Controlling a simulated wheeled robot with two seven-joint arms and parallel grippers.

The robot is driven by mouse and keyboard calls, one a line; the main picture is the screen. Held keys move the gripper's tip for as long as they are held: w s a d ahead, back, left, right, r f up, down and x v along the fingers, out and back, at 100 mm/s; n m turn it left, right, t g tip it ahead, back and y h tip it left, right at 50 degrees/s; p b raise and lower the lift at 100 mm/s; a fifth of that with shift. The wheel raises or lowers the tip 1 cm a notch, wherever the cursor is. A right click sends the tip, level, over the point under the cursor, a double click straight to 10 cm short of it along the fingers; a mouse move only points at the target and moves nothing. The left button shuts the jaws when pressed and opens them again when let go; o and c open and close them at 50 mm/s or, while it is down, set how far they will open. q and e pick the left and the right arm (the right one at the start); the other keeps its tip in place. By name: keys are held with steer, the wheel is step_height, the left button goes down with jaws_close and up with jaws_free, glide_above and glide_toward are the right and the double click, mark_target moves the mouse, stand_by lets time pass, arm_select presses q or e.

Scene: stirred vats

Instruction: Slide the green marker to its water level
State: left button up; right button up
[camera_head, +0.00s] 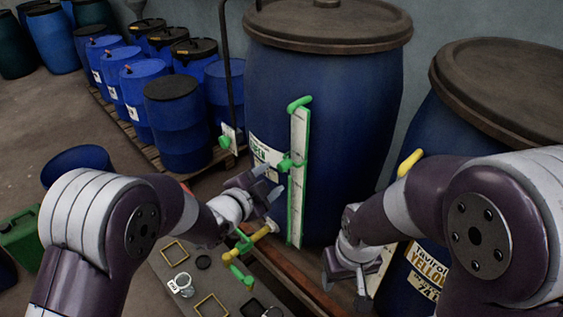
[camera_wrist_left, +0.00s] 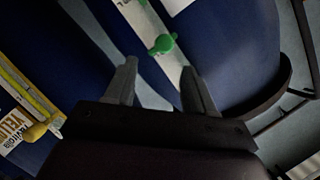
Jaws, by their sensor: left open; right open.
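The green marker (camera_head: 287,162) sits partway up a white gauge strip with green edges (camera_head: 299,200) on the front of a large blue vat (camera_head: 350,120). In the left wrist view the green marker (camera_wrist_left: 162,44) lies beyond my fingertips, roughly between them. My left gripper (camera_head: 270,180) is open and empty, just left of the strip and slightly below the marker; its fingers also show in the wrist view (camera_wrist_left: 159,66). I cannot make out a water level. My right gripper (camera_head: 344,284) is open, low and right of the strip, partly hidden.
A yellow-labelled vat (camera_head: 420,130) with a yellow marker (camera_head: 410,162) stands at right. A yellow and green tap (camera_head: 245,240) juts out below my left gripper. Small items lie on a dark surface (camera_head: 205,270). Blue barrels (camera_head: 180,125) stand on a pallet behind.

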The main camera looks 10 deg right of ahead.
mark_target(280, 168)
arm_select(q)
steer(key=w+d, duration=0.1)
steer(key=w, duration=0.1)
steer(key=w+d+f+p, duration=0.1)
steer(key=w, duration=0.1)
steer(key=w+d+f, duration=0.1)
steer(key=w, duration=0.1)
steer(key=shift+w+f+p, duration=0.15)
steer(key=shift+w+p, duration=0.05)
steer(key=shift+p, duration=0.15)
steer(key=shift+w+d, duration=0.15)
steer(key=shift+d, duration=0.55)
steer(key=shift+f, duration=0.15)
steer(key=shift+w+a, duration=0.1)
steer(key=shift+w, duration=0.05)
steer(key=shift+c, duration=1)
steer(key=c, duration=0.5)
jaws_close()
arm_select(e)
steer(key=r, duration=0.1)
steer(key=w+r, duration=0.1)
steer(key=shift+a+r, duration=0.25)
steer(key=shift+r, duration=0.05)
